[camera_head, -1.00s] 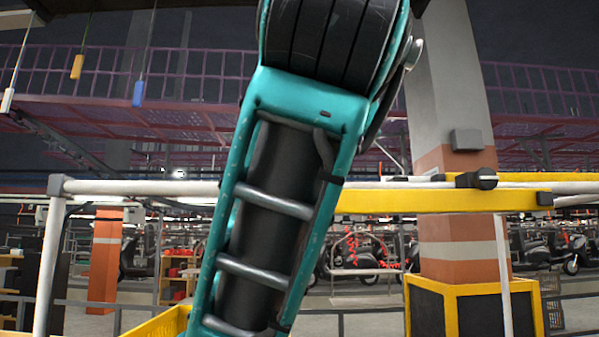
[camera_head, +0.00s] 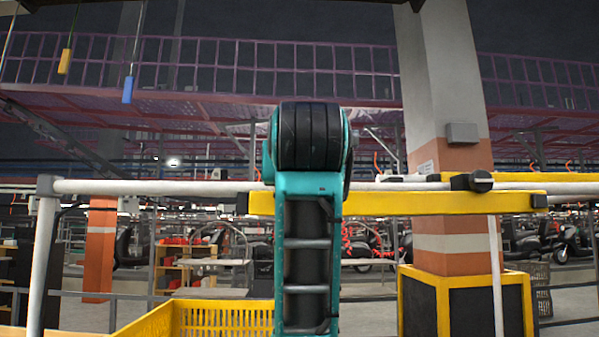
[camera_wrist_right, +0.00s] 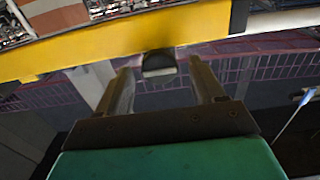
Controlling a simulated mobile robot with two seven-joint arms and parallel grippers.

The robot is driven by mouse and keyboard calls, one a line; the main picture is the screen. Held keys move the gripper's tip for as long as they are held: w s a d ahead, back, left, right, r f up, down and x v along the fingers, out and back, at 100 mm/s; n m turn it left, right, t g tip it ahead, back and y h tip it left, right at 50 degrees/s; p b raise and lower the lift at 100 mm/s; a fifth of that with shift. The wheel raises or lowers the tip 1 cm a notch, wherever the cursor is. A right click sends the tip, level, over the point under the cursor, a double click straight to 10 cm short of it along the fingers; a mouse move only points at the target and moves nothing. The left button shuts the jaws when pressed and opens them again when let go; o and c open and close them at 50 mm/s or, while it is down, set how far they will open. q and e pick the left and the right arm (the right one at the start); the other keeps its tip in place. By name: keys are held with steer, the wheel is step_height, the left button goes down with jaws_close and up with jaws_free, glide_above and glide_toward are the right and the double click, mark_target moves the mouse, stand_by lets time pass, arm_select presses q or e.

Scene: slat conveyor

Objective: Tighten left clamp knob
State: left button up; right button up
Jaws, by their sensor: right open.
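A yellow beam (camera_head: 400,203) runs across a white pipe (camera_head: 150,187) in the head view. My teal arm stands in front of its left part and hides the left clamp knob there. In the right wrist view, a dark knob with a grey face (camera_wrist_right: 158,66) sits at the edge of the yellow beam (camera_wrist_right: 100,48). My right gripper (camera_wrist_right: 161,73) is open, with one finger on each side of this knob near the fingertips. I cannot tell whether the fingers touch it. A second black clamp knob (camera_head: 481,182) sits on the beam at the right. My left gripper is not in view.
A yellow crate (camera_head: 222,318) stands low at the left of my arm. A concrete and orange column (camera_head: 445,120) with a yellow-edged base rises behind the beam at the right. Blue (camera_head: 128,90) and yellow (camera_head: 65,61) handles hang at the upper left.

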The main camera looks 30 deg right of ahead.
steer(key=c, duration=1.1)
steer(key=shift+o, duration=0.2)
steer(key=shift+d+f+m, duration=0.1)
steer(key=shift+m, duration=4.35)
steer(key=shift+d+f+m, duration=0.1)
steer(key=shift+m, duration=4.35)
